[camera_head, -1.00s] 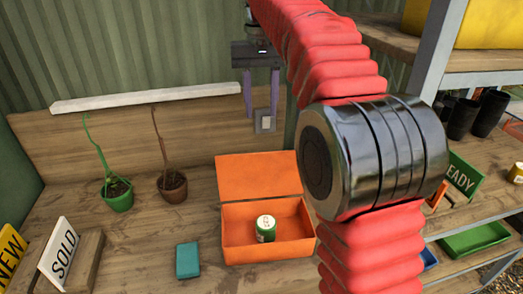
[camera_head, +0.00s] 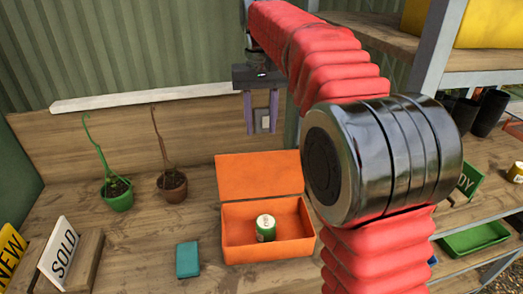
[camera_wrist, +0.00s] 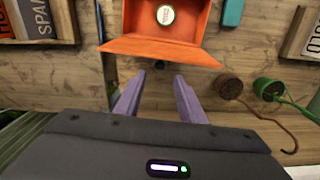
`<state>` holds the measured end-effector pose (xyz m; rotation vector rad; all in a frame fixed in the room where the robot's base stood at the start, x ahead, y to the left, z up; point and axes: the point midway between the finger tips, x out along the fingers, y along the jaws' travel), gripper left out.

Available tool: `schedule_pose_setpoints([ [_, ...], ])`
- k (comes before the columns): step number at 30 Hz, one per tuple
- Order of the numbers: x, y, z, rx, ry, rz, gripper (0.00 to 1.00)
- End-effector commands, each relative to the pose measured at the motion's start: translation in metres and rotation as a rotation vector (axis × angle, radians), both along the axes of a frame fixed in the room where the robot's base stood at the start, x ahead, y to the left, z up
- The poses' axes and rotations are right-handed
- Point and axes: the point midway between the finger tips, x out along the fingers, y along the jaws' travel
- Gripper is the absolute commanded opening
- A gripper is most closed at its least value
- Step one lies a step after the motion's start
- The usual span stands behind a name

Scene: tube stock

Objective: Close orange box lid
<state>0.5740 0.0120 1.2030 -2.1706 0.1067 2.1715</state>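The orange box (camera_head: 262,251) stands on the wooden bench, with a white and green can (camera_head: 265,227) inside. Its orange lid (camera_head: 259,175) is open, standing up at the back of the box and leaning backward. My gripper (camera_head: 261,133) is above and behind the lid, near the back wall, with its purple fingers pointing down. In the wrist view, my gripper (camera_wrist: 158,88) has its fingers apart with nothing between them. The lid (camera_wrist: 160,50) lies just beyond the fingertips there, and the box (camera_wrist: 192,20) is past it.
A SOLD sign (camera_head: 60,253) stands further left. Shelving (camera_head: 470,75) rises on the right.

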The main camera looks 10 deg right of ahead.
Motion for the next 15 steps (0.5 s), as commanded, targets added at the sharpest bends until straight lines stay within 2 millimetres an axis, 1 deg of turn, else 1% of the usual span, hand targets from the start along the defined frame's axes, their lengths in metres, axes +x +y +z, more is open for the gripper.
schedule_pose_setpoints([
  [12,-0.001,0.0,-0.061,0.0,0.003,0.0,0.36],
  [15,-0.001,0.0,-0.074,0.0,0.002,0.0,0.36],
])
